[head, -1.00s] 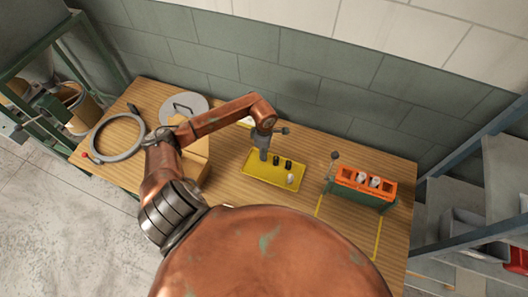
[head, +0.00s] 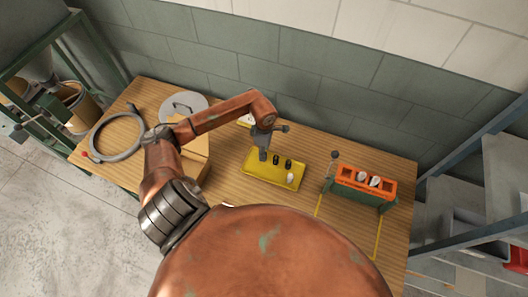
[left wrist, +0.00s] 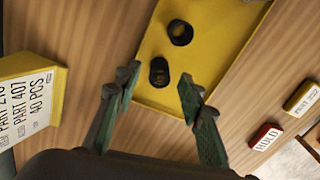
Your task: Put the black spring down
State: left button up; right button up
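Two black springs show in the left wrist view, in the yellow tray (left wrist: 222,22). The nearer black spring (left wrist: 159,72) is between my left gripper's (left wrist: 158,82) fingers, with a gap on each side. The farther one (left wrist: 180,32) lies beyond the fingertips. In the head view my left gripper (head: 263,153) is over the left end of the tray (head: 262,178), fingers pointing down. Two black springs (head: 276,160) (head: 288,163) show to its right, with a white piece (head: 290,178) near them. The gripper may hide another spring there. My right gripper is out of view.
An orange-topped rack (head: 350,188) holding white pieces stands right of the tray. A cardboard box (head: 193,160), a grey ring (head: 118,152) and a round lid (head: 190,104) are to the left. A labelled yellow bin (left wrist: 30,95) and a red HOLD tag (left wrist: 265,137) flank the gripper.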

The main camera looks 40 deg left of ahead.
pick_arm(q)
notch_tip(320, 180, up, 11)
jog(key=b, duration=0.2)
dwell(0.6)
